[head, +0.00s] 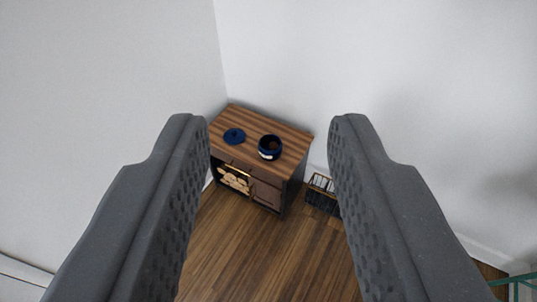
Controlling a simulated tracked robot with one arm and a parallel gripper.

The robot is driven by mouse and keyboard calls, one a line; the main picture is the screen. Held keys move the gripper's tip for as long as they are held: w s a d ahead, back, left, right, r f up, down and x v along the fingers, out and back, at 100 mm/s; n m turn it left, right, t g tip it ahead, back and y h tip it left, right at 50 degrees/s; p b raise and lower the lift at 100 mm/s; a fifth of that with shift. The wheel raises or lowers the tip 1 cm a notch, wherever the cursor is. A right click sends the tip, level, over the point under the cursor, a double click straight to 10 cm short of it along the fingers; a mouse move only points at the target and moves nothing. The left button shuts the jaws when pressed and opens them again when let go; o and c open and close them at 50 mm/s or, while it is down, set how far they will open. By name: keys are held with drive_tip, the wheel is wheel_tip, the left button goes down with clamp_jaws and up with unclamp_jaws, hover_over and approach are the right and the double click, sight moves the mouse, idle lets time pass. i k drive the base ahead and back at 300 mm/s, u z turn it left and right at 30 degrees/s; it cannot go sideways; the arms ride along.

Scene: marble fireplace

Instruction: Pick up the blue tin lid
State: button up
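The blue tin lid (234,136) lies flat on the left part of the top of a small wooden cabinet (285,136). It is round and dark blue, with what looks like a small knob. A dark blue tin (270,148) with a pale patch on its side stands to its right, open at the top. My gripper (268,135) is wide open and empty, its two grey fingers framing the cabinet. The cabinet is some distance beyond the fingertips. The left fingertip is close to the cabinet's left edge in the picture.
The cabinet stands in a corner between white walls (380,60). Its front has an open compartment with pale logs (233,181). A dark wire basket (321,194) stands on the floor to its right. The wooden floor (255,255) before it is clear. A green frame (520,283) shows bottom right.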

sight(233, 136)
drive_tip(key=z, duration=0.25)
drive_tip(key=i, duration=1.3)
drive_tip(key=u, duration=0.6)
drive_tip(key=i, duration=1.2)
drive_tip(key=u, duration=0.15)
